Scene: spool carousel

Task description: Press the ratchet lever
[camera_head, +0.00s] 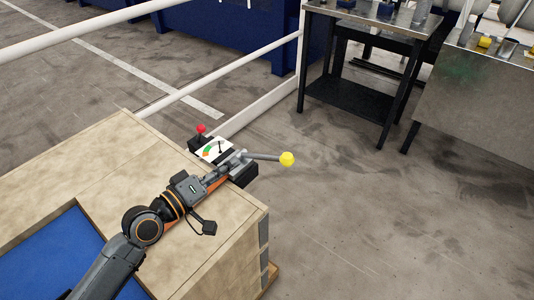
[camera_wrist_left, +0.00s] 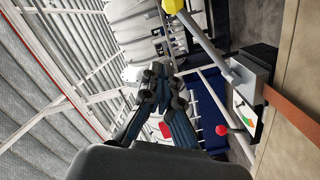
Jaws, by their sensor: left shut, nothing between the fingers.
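The ratchet lever (camera_head: 262,156) is a grey rod with a yellow knob (camera_head: 287,159) at its end. It sticks out to the right from a dark mount at the far corner of the wooden bench. In the left wrist view the lever (camera_wrist_left: 203,38) rises to the upper left from its grey bracket, with the yellow knob (camera_wrist_left: 172,6) cut by the top edge. My left gripper (camera_head: 228,167) is shut and empty, close to the lever's base in the head view; I cannot tell whether it touches. In the wrist view its fingers (camera_wrist_left: 160,85) are apart from the lever. My right gripper is out of view.
A dial plate (camera_head: 214,149) with a coloured scale and a red knob (camera_head: 201,128) stand beside the lever mount. The wooden bench (camera_head: 110,150) has a blue panel (camera_head: 58,255). White railings run behind. A dark metal table (camera_head: 365,100) stands at the upper right; open floor lies right of the bench.

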